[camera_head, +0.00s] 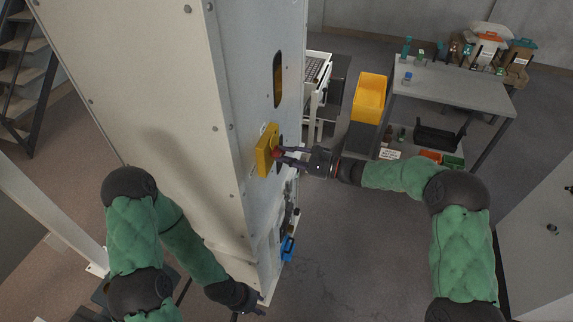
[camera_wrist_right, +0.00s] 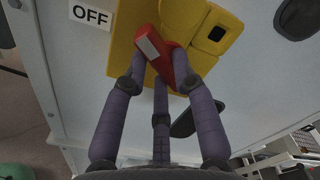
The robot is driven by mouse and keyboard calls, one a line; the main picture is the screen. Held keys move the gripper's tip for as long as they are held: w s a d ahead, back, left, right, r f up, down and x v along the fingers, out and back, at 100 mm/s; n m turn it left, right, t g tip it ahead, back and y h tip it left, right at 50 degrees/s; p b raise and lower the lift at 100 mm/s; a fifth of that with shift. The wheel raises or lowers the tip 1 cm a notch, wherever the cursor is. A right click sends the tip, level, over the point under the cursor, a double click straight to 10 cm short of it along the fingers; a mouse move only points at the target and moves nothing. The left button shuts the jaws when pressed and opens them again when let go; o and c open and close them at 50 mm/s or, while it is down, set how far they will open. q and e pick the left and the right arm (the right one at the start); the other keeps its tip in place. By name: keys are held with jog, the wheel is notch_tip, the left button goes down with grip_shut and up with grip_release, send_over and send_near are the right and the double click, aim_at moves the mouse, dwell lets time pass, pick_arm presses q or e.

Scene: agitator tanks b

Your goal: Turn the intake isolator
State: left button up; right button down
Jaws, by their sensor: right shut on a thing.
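The intake isolator is a red handle on a yellow plate (camera_head: 264,149) on the side face of the tall pale cabinet. In the right wrist view the red handle (camera_wrist_right: 173,57) sits tilted on the yellow plate (camera_wrist_right: 128,62), with a white "OFF" label (camera_wrist_right: 91,15) to the left. My right gripper (camera_head: 281,153) reaches in from the right, its fingers closed around the red handle. In the right wrist view its fingers (camera_wrist_right: 162,84) lie on both sides of the handle. My left gripper (camera_head: 258,309) hangs low by the cabinet's foot; its fingers are too small to read.
The tall cabinet (camera_head: 170,100) fills the middle left. A grey table (camera_head: 455,88) with bottles and a yellow bin (camera_head: 369,97) stand at the back right. A blue fitting (camera_head: 287,248) sits low on the cabinet's side. The floor at lower centre is clear.

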jog(key=shift+f+n+b, duration=0.2)
jog(key=shift+n+b, duration=1.6)
jog(key=shift+b, duration=0.9)
jog(key=shift+f+n+b, duration=0.15)
jog(key=shift+n+b, duration=1.65)
jog(key=shift+b, duration=0.9)
jog(key=c, duration=1)
grip_release()
jog(key=shift+w+r, duration=0.1)
jog(key=shift+d, duration=0.1)
jog(key=v, duration=1.2)
